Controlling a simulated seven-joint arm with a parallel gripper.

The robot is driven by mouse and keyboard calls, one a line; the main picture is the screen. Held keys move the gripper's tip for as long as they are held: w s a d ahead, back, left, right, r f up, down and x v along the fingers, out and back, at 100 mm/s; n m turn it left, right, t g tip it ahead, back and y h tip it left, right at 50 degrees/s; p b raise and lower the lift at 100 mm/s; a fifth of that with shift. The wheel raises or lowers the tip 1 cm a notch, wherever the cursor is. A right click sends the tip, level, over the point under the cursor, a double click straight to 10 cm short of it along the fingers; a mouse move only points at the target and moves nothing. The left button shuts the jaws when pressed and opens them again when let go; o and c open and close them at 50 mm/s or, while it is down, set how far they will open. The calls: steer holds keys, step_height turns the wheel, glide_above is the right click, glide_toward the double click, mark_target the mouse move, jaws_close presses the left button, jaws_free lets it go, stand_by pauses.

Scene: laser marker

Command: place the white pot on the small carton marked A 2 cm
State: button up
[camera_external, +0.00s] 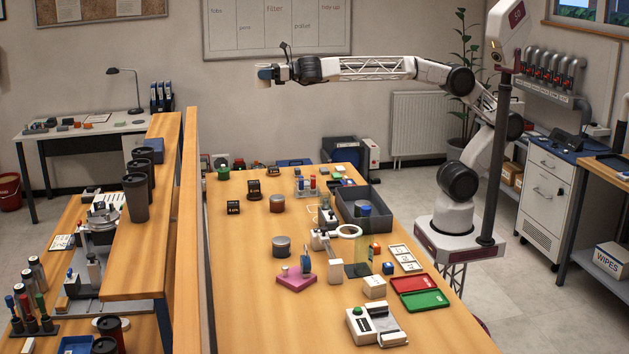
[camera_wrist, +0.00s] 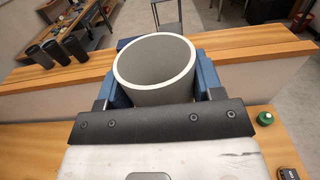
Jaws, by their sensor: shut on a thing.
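My gripper (camera_external: 266,74) is raised high above the far left part of the wooden table and is shut on a white pot. In the wrist view the pot (camera_wrist: 155,88) is a round, hollow cup with its open rim showing, held between two blue fingers of my gripper (camera_wrist: 157,80). Three small dark cartons with pale markings stand on the table below: one at the left (camera_external: 233,207), one in the middle (camera_external: 254,190) and one farther back (camera_external: 273,170). Their writing is too small to read, so I cannot tell which is A 2 cm.
A green-topped item (camera_external: 223,173) and round tins (camera_external: 277,204) stand near the cartons. A grey bin (camera_external: 368,212), a pink block (camera_external: 296,279) and a white device (camera_external: 375,325) occupy the table farther right and front. A wooden partition (camera_external: 191,230) runs along its left side.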

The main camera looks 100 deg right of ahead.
steer(key=shift+r, duration=0.4)
steer(key=s+a+f+y, duration=0.1)
steer(key=s+a, duration=0.4)
steer(key=a, duration=1)
steer(key=s+a+f, duration=0.1)
steer(key=s+a, duration=0.3)
steer(key=a, duration=1.1)
steer(key=s+a+r+n+y, duration=0.2)
steer(key=s+a, duration=2.2)
steer(key=s, duration=0.2)
step_height(320, 180, down, 42)
steer(key=shift+s, duration=0.15)
steer(key=shift+a, duration=0.1)
